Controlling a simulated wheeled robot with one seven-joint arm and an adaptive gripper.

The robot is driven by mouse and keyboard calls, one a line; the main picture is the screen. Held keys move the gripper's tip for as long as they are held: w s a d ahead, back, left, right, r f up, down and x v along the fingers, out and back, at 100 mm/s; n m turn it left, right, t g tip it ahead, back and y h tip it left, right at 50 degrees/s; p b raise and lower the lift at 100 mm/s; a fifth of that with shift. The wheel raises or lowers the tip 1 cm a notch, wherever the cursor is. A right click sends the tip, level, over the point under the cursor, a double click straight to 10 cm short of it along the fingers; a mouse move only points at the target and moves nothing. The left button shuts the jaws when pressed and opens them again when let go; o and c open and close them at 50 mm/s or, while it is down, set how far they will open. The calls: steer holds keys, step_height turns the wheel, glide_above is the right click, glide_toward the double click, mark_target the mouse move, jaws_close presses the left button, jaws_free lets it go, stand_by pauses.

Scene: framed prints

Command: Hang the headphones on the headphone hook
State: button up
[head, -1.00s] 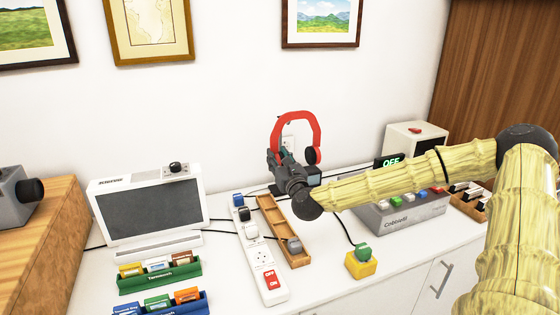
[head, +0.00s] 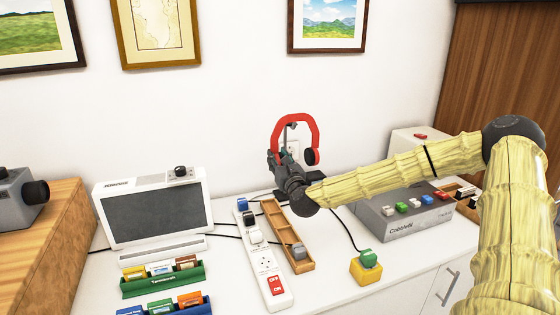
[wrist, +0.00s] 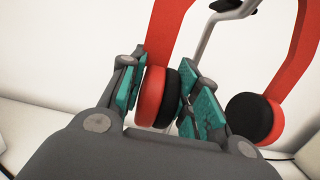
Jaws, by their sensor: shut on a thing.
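The red headphones (head: 316,130) with black ear pads are held upright above the back of the counter in the head view. My gripper (wrist: 160,95) is shut on their left ear cup (wrist: 150,97), one finger on each side. The other ear cup (wrist: 255,117) hangs free at right in the wrist view. The grey metal headphone hook (wrist: 203,40) rises between the two cups, its bent top reaching into the band's opening. In the head view, the hook's top (head: 289,126) shows just below the band. Whether band and hook touch cannot be told.
A wall outlet (head: 293,148) is behind the headphones. A wooden tray (head: 276,222) and white power strip (head: 258,240) lie in front, left of my arm. A grey button box (head: 405,215) and yellow block with a green button (head: 366,268) are at right.

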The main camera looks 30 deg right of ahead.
steer(key=shift+f+x, duration=0.15)
steer(key=shift+x, duration=0.7)
steer(key=shift+f+x, duration=0.2)
steer(key=shift+x, duration=0.65)
steer(key=shift+w+d+f+b, duration=0.15)
steer(key=shift+w+f+b, duration=0.65)
steer(key=shift+b, duration=0.7)
steer(key=shift+f+b, duration=0.4)
steer(key=shift+b, duration=0.1)
steer(key=o, duration=1.2)
steer(key=shift+s, duration=0.15)
steer(key=v, duration=1.1)
steer(key=shift+s, duration=0.4)
